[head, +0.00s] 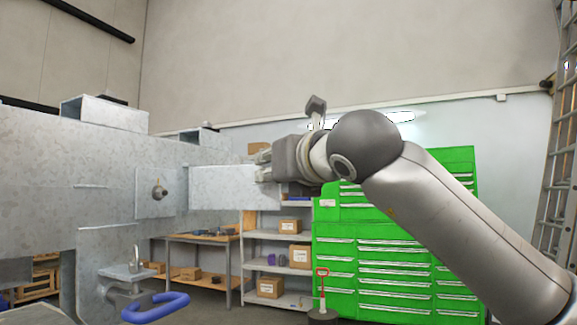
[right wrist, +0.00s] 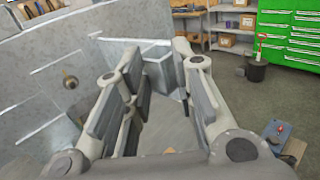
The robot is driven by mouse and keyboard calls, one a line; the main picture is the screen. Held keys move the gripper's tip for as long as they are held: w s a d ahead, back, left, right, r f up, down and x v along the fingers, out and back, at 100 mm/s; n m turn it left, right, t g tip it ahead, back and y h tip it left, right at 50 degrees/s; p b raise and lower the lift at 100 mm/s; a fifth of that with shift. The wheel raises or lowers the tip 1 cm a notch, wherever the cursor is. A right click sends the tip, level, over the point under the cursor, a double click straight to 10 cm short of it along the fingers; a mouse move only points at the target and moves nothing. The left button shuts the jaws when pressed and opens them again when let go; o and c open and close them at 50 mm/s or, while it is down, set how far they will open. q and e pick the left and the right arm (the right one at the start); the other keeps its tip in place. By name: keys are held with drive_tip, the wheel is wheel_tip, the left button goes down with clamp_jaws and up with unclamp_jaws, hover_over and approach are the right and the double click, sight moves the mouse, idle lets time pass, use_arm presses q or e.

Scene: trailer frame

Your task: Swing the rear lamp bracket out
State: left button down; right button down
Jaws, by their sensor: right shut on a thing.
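The rear lamp bracket (head: 232,188) is a flat galvanized metal arm sticking out to the right from the trailer frame (head: 60,165), beside a small plate with a bolt (head: 156,192). My right gripper (head: 263,165) is at the bracket's right end, with its fingers over the upper edge, shut on it. In the right wrist view, the bracket (right wrist: 160,72) shows as grey metal between and beyond the fingers of the gripper (right wrist: 152,62). The exact contact is partly hidden by the fingers. My left gripper is not in view.
Behind stand a workbench (head: 205,240), a shelf with boxes (head: 280,240) and a green tool cabinet (head: 390,265). A ladder (head: 560,150) leans at the right.

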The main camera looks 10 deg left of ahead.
drive_tip(key=shift+s+a+r+n+y, duration=0.3)
drive_tip(key=shift+s+a, duration=0.2)
drive_tip(key=shift+a, duration=0.15)
drive_tip(key=c, duration=1.7)
unclamp_jaws()
drive_tip(key=o, duration=0.7)
drive_tip(key=shift+w+a+f, duration=0.15)
drive_tip(key=shift+a+f, duration=0.05)
drive_tip(key=shift+a, duration=0.6)
drive_tip(key=shift+d, duration=0.15)
